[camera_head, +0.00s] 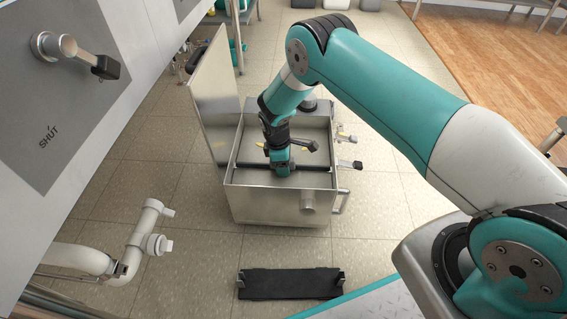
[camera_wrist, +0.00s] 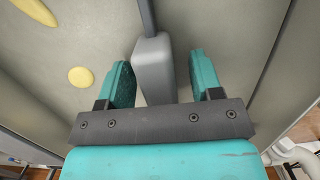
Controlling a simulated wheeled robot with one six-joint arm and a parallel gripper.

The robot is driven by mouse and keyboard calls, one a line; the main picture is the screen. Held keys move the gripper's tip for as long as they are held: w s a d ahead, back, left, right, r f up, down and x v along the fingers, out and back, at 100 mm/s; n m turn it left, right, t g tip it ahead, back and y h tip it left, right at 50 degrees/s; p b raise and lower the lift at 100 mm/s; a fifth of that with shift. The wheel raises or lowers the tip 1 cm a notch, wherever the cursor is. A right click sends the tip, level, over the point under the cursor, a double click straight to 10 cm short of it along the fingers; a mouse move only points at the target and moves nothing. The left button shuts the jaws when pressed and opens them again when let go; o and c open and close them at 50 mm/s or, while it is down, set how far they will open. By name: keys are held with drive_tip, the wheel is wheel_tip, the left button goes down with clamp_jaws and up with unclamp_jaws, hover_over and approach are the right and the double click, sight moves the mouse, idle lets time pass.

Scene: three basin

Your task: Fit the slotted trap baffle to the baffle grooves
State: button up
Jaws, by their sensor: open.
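The open metal trap box (camera_head: 262,207) stands on the floor in the head view, with its lid raised at the left. A thin dark edge (camera_head: 318,168), seemingly the top of the baffle, spans the box from wall to wall. My gripper (camera_head: 281,167) reaches down into the box at this edge. In the wrist view a grey block (camera_wrist: 153,68), seemingly the baffle's grip, stands between my open gripper's fingers (camera_wrist: 163,83), with a gap visible on the right. A thin dark strip runs on from the block. The grooves and the baffle's slots are hidden, so I cannot tell its seating.
The raised lid (camera_head: 215,95) stands close left of my arm. Latches (camera_head: 346,138) and a pipe stub (camera_head: 309,200) stick out of the box. A black rack (camera_head: 290,283) with two end brackets lies on the floor in front. White pipework (camera_head: 146,228) stands at left.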

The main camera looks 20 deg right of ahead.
wheel_tip(320, 180, up, 17)
drive_tip(key=w+a+p, duration=0.1)
drive_tip(key=a+p, duration=0.1)
drive_tip(key=p, duration=0.4)
drive_tip(key=shift+a, duration=0.2)
drive_tip(key=shift+f, duration=0.15)
